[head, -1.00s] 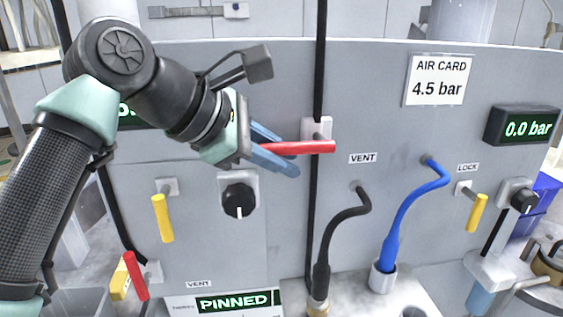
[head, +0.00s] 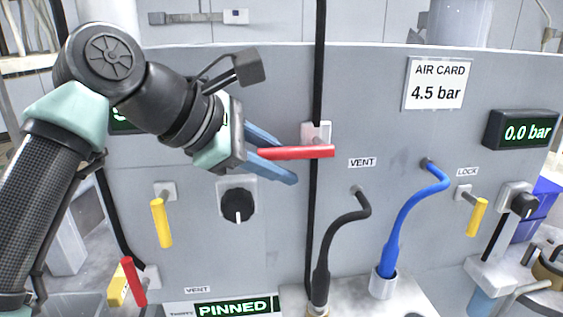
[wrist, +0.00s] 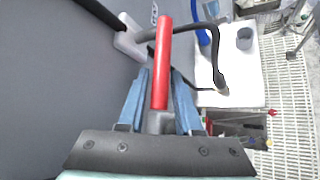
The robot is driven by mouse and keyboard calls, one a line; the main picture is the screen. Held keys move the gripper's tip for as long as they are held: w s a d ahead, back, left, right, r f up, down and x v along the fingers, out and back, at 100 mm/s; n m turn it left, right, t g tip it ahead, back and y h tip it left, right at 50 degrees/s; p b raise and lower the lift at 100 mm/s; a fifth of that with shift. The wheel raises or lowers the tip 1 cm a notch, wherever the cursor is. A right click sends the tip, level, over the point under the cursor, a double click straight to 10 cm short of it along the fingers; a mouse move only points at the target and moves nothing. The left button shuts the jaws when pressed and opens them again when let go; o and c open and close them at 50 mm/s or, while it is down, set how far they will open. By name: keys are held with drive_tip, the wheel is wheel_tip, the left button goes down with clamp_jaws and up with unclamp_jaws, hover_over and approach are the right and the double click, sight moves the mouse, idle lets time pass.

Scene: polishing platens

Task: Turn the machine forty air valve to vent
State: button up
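A red valve handle (head: 297,152) lies level on the grey panel, its right end at a pale valve mount (head: 316,132) and its left end toward my gripper. A VENT label (head: 362,162) sits to its right. My gripper (head: 288,163) is open, with one blue finger above the handle and one below. In the wrist view the red handle (wrist: 162,65) runs between the two fingers (wrist: 160,95), with narrow gaps; contact is unclear. No machine number is readable.
Black (head: 333,235) and blue (head: 400,220) hoses rise below right. A black knob (head: 238,204), yellow handles (head: 162,222) (head: 477,216) and another red handle (head: 134,281) are nearby. The air card (head: 437,84) reads 4.5 bar; the gauge (head: 524,131) reads 0.0 bar. A display (head: 233,306) reads PINNED.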

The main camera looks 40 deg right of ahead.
drive_tip(key=b+v, duration=0.1)
drive_tip(key=v, duration=1.1)
drive_tip(key=shift+a+r, duration=0.1)
drive_tip(key=shift+a, duration=0.05)
